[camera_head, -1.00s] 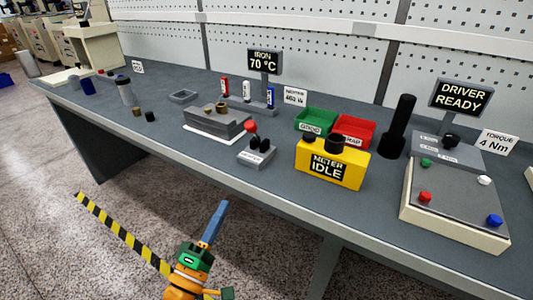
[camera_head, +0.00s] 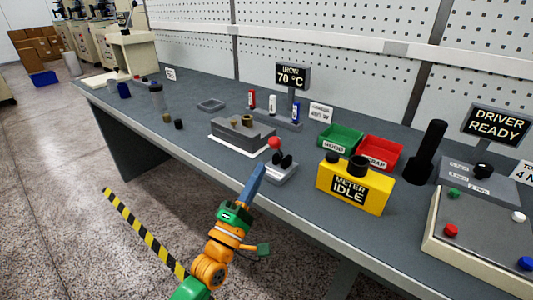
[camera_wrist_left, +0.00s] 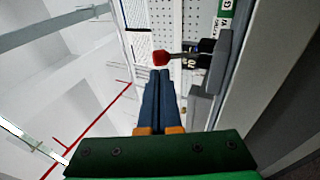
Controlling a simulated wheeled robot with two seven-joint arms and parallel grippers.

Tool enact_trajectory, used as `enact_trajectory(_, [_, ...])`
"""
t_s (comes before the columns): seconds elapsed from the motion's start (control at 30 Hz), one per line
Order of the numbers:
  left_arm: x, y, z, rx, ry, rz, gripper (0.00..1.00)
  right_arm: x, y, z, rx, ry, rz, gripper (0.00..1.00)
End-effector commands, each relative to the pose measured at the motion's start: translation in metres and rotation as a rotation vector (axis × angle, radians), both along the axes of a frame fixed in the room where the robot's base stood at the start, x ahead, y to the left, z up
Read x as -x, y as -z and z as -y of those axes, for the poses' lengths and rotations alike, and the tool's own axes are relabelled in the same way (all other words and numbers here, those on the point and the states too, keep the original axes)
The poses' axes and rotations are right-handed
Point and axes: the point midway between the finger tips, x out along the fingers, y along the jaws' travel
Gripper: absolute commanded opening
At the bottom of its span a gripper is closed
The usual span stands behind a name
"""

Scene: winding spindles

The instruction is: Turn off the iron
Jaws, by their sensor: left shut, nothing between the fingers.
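The iron's sign (camera_head: 293,76) reads "IRON 70 °C" and stands behind a rack at the back of the bench. In front of it, near the bench's front edge, is a small grey box (camera_head: 283,175) with black parts on top and a lever ending in a red ball (camera_head: 274,143). My left gripper (camera_head: 261,168) is shut and empty, its blue-grey fingers pointing up beside the box's left side. In the left wrist view the red ball (camera_wrist_left: 161,58) lies just beyond the fingertips (camera_wrist_left: 158,77). I cannot tell whether they touch anything. My right gripper is out of view.
A yellow meter (camera_head: 352,187) reading "IDLE" stands right of the box, with green (camera_head: 341,137) and red (camera_head: 380,152) bins behind. A grey fixture (camera_head: 240,132) is to the left. The bench front edge (camera_head: 220,179) runs beside my arm.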

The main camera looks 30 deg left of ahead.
Motion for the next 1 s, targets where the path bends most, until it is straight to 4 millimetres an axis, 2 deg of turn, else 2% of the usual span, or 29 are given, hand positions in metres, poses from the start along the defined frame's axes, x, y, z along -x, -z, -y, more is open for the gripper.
enact_trajectory(0.03, [-0.009,-0.008,-0.001,0.001,0.0,0.003,0.0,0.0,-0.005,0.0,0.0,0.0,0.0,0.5])
enact_trajectory(0.1, [-0.02,-0.013,-0.002,0.0,0.0,0.003,0.0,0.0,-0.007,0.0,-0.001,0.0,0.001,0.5])
enact_trajectory(0.3, [-0.039,-0.02,-0.003,-0.001,0.001,0.001,0.0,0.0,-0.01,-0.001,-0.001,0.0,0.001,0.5])
enact_trajectory(0.77, [-0.042,-0.022,-0.004,-0.001,0.001,-0.006,0.0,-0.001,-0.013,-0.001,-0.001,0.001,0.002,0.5])
enact_trajectory(0.87, [-0.043,-0.026,-0.004,-0.002,0.001,-0.025,0.0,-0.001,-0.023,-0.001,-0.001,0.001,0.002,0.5])
enact_trajectory(1.0, [-0.047,-0.037,-0.004,-0.008,0.0,-0.082,0.0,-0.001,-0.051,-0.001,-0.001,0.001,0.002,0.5])
